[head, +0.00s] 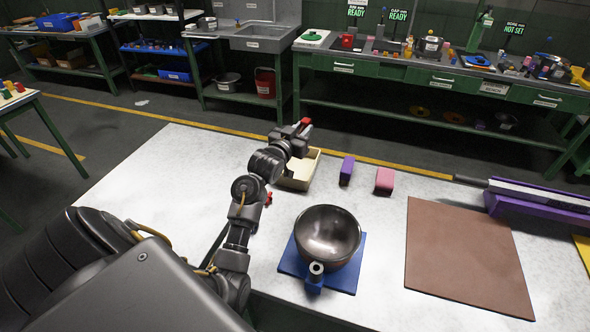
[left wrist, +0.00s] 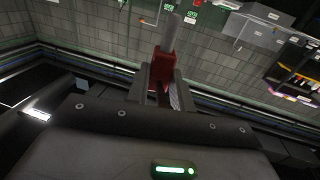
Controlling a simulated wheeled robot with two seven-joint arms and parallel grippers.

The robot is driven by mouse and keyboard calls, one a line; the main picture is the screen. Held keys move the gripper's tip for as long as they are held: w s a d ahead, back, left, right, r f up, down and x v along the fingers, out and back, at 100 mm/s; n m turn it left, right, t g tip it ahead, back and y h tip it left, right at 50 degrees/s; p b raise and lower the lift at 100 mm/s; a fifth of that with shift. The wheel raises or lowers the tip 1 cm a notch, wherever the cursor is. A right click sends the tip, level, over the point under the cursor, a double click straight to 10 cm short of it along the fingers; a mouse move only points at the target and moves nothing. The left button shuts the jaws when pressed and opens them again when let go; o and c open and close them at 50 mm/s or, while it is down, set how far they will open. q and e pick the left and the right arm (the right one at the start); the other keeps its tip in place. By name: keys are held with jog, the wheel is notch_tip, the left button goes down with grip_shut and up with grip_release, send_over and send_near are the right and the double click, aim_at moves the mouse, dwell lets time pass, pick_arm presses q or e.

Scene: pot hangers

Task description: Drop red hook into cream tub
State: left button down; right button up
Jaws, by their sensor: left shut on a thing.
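My left gripper (head: 301,131) is shut on a red hook (head: 306,121) in the head view. It holds the hook up, above the far side of the cream tub (head: 310,166). In the left wrist view the red hook (left wrist: 167,65) stands between the two fingers, with a grey tip pointing up. The cream tub sits on the pale table, partly hidden behind my left forearm and gripper. A small red piece (head: 268,198) shows beside my left arm, mostly hidden. My right gripper is not in view.
A purple block (head: 347,170) and a pink block (head: 384,180) stand right of the tub. A dark bowl (head: 327,237) rests on a blue mat (head: 346,279). A brown mat (head: 462,255) lies to the right. A purple rail (head: 540,205) lies at the right edge.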

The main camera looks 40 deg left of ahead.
pick_arm(q)
jog(key=w+a+f+m+h, duration=0.1)
jog(key=w+a+f, duration=0.1)
jog(key=a+f, duration=0.5)
jog(key=shift+h, duration=0.5)
jog(key=f+b, duration=0.1)
jog(key=b, duration=0.1)
jog(key=f+b, duration=0.4)
jog(key=shift+a+f, duration=0.25)
jog(key=shift+a, duration=0.1)
jog(key=c, duration=1.1)
grip_release()
jog(key=shift+c, duration=0.2)
